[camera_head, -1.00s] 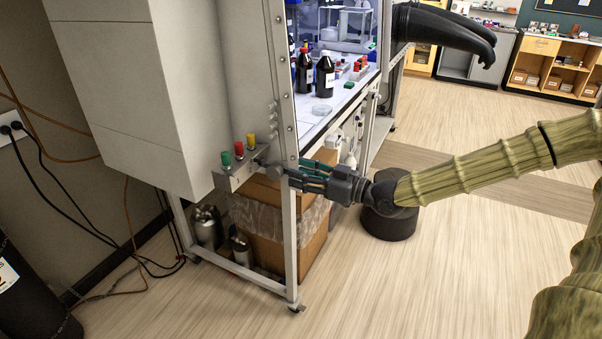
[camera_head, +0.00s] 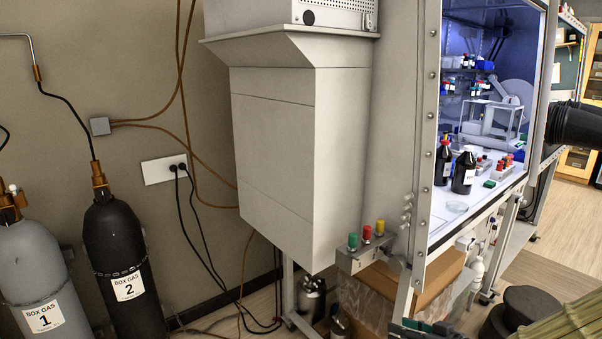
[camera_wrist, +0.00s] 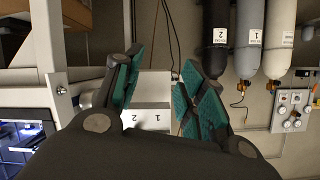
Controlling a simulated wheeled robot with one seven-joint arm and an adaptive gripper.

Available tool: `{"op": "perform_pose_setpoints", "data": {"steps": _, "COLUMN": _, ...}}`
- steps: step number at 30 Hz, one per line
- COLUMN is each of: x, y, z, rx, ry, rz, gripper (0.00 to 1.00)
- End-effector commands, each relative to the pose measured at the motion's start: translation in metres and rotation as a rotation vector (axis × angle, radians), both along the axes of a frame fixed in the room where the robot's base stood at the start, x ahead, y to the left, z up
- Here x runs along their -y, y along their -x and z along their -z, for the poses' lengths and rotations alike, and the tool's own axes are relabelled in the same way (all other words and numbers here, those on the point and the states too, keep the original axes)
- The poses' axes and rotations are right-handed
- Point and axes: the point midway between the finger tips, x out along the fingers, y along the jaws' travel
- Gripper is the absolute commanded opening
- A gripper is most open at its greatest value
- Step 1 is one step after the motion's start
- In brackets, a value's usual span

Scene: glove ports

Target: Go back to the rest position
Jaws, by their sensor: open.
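My gripper (camera_wrist: 162,62) is open in the wrist view. Its two teal-padded fingers are spread apart and nothing is held between them. In the head view only the teal tips of my gripper (camera_head: 428,327) show at the bottom edge, below the valve bar and in front of the cabinet's lower frame. The rest of the gripper is cut off by the edge. The valve bar (camera_head: 349,263) with green, red and yellow knobs sits on the cabinet's front corner, above and left of the gripper. I cannot tell the exact gap between them.
The glove box cabinet (camera_head: 270,150) fills the middle. Inside its lit chamber stand dark bottles (camera_head: 464,172). Gas cylinders (camera_head: 122,265) stand by the wall at left. A cardboard box (camera_head: 440,275) is under the cabinet. A dark round stool (camera_head: 530,305) is at lower right.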

Motion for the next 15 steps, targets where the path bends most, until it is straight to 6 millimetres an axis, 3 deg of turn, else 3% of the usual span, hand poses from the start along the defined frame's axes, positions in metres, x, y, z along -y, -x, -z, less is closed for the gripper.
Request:
{"op": "perform_pose_setpoints", "data": {"steps": 3, "x": -0.012, "y": 0.020, "z": 0.039, "rx": -0.124, "ry": 0.021, "rz": 0.018, "gripper": 0.41}}
{"op": "perform_pose_setpoints", "data": {"steps": 15, "x": -0.037, "y": 0.109, "z": 0.156, "rx": -0.507, "ry": 0.129, "rz": 0.117, "gripper": 0.41}}
